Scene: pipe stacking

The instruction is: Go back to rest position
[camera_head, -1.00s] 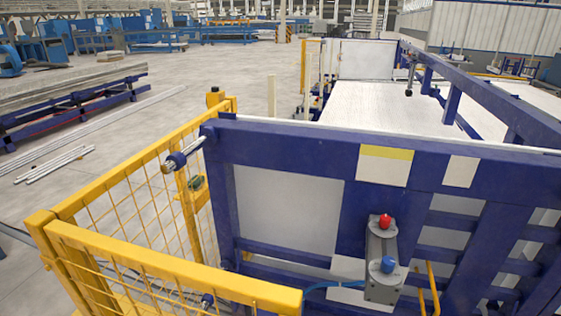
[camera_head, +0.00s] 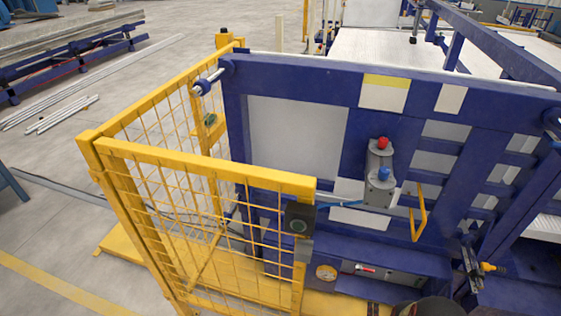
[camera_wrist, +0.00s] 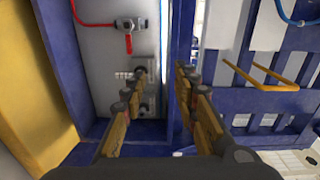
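My gripper (camera_wrist: 161,77) shows in the wrist view with its two jointed, yellow-brown fingers apart. The gap between them is empty. Beyond the fingers is a blue frame with a pale panel (camera_wrist: 110,55) and a red-handled valve (camera_wrist: 108,25) on a pipe. I cannot make out the gripper in the head view; a dark rounded part shows at its bottom edge.
A yellow mesh fence (camera_head: 205,170) stands in front of the blue machine frame (camera_head: 300,85). Loose pipes (camera_head: 62,115) lie on the floor at left, near a rack (camera_head: 75,65).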

